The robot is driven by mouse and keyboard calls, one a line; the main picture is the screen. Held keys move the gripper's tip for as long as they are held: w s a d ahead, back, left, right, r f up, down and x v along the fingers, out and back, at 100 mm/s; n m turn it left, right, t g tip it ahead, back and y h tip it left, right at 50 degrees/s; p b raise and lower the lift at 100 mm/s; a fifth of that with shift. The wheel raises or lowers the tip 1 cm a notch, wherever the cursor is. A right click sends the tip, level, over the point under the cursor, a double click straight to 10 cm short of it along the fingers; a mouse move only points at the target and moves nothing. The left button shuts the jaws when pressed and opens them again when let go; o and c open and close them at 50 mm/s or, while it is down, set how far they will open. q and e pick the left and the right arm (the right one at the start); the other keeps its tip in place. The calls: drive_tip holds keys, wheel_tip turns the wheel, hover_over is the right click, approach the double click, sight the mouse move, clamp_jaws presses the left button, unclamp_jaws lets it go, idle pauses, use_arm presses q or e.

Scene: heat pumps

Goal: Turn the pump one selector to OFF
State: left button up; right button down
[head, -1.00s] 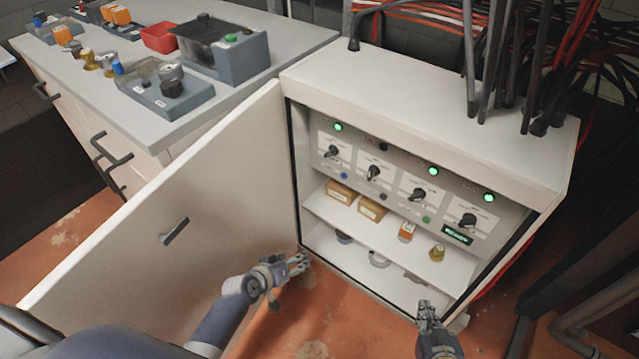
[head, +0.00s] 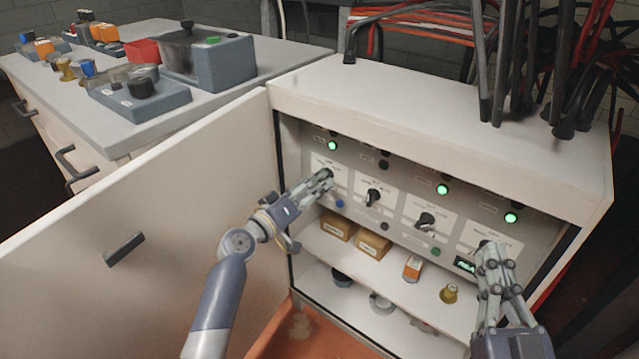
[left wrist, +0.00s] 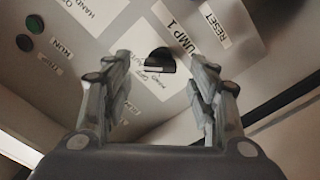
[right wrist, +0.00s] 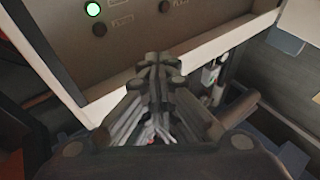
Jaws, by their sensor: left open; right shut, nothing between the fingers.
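The pump one selector (left wrist: 160,61) is a black knob on a white plate labelled PUMP 1 in the left wrist view. In the head view it is the leftmost knob on the cabinet panel, partly hidden by my left gripper (head: 322,182). My left gripper (left wrist: 165,68) is open, with one finger on each side of the knob. I cannot tell whether they touch it. My right gripper (head: 490,250) is shut and empty, in front of the rightmost selector's plate; it also shows shut in the right wrist view (right wrist: 158,65).
Two more selectors (head: 373,197) (head: 426,222) sit between the grippers. Green lamps (head: 442,189) glow above. The shelf below holds boxes (head: 338,226) and small parts. The open door (head: 150,220) stands left of my left arm. A grey counter (head: 220,108) is behind it.

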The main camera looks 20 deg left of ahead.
use_arm(q)
drive_tip(key=shift+x, duration=1.5)
use_arm(e)
drive_tip(key=shift+s+a+r+t+y, duration=0.1)
drive_tip(key=shift+s+r+t+y, duration=0.15)
drive_tip(key=shift+r, duration=0.3)
drive_tip(key=shift+s+r+t+y, duration=0.15)
drive_tip(key=shift+r+t, duration=0.2)
drive_tip(key=shift+r, duration=0.2)
use_arm(q)
drive_tip(key=c, duration=1.1)
drive_tip(key=shift+o, duration=0.2)
drive_tip(key=shift+n+p, duration=1.7)
drive_tip(key=shift+n, duration=2.8)
use_arm(e)
wheel_tip(320, 180, down, 17)
drive_tip(key=s+d+g+h, duration=0.1)
drive_tip(key=d+g+h, duration=0.2)
drive_tip(key=g, duration=0.6)
drive_tip(key=shift+s+g+h, duration=0.3)
drive_tip(key=shift+s+g, duration=0.1)
